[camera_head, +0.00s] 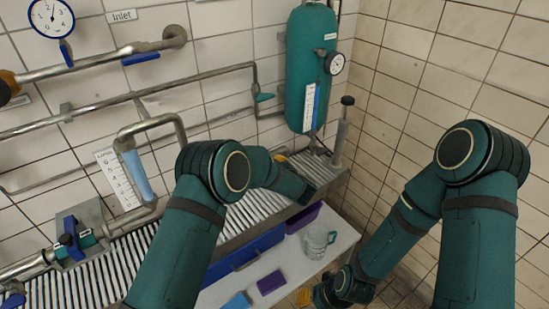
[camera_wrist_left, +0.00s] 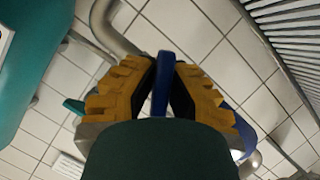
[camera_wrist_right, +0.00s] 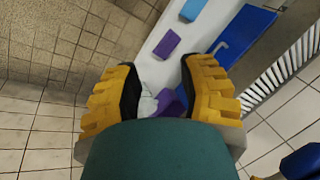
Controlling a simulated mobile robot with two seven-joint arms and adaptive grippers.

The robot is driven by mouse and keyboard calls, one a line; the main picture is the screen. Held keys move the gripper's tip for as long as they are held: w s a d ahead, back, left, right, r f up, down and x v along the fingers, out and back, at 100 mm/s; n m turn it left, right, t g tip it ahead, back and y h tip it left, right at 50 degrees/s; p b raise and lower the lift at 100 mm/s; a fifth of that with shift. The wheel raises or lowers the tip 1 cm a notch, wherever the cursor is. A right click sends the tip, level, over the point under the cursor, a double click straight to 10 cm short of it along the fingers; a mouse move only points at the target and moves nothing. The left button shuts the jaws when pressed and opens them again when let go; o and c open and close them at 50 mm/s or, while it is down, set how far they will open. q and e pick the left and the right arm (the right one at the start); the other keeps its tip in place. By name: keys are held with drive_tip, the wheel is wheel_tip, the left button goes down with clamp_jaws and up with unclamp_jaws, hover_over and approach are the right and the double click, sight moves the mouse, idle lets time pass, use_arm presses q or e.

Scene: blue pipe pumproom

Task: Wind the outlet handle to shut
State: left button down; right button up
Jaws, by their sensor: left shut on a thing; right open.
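The outlet handle looks like a blue lever (camera_wrist_left: 163,72) in the left wrist view, standing between the yellow fingers of my left gripper (camera_wrist_left: 165,90). The gripper is shut on it. In the head view my left arm hides the handle; only a bit of yellow finger (camera_head: 281,158) shows beyond the arm, below the teal tank (camera_head: 311,70). My right gripper (camera_wrist_right: 161,75) is open and empty. In the head view it is low over the white bench, partly hidden by my arm.
A white bench (camera_head: 285,262) carries a clear jug (camera_head: 318,242), a purple block (camera_head: 270,283) and a blue block (camera_head: 236,301). Inlet pipes with a blue lever (camera_head: 141,58) run along the left wall. A ribbed grating (camera_head: 130,262) lies below. A tiled wall bounds the right.

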use_arm(q)
drive_tip(key=m+g+y+p, duration=0.1)
drive_tip(key=m+p, duration=0.1)
drive_tip(key=shift+a+r+m+p, duration=0.1)
drive_tip(key=shift+m+p, duration=0.2)
drive_tip(key=shift+p, duration=0.1)
drive_tip(key=shift+a+m+g+y+p, duration=0.1)
drive_tip(key=shift+m+g+y+p, duration=0.5)
drive_tip(key=shift+m, duration=0.3)
use_arm(e)
drive_tip(key=shift+w+d+r, duration=0.1)
drive_tip(key=shift+w+r, duration=0.1)
drive_tip(key=shift+r, duration=0.65)
drive_tip(key=shift+w+r, duration=0.2)
drive_tip(key=shift+r, duration=0.65)
drive_tip(key=shift+w+d+r, duration=0.1)
drive_tip(key=shift+w+r, duration=0.1)
drive_tip(key=shift+r, duration=0.65)
use_arm(q)
drive_tip(key=c, duration=1)
unclamp_jaws()
drive_tip(key=shift+f, duration=0.2)
drive_tip(key=shift+s, duration=0.15)
drive_tip(key=v, duration=1.2)
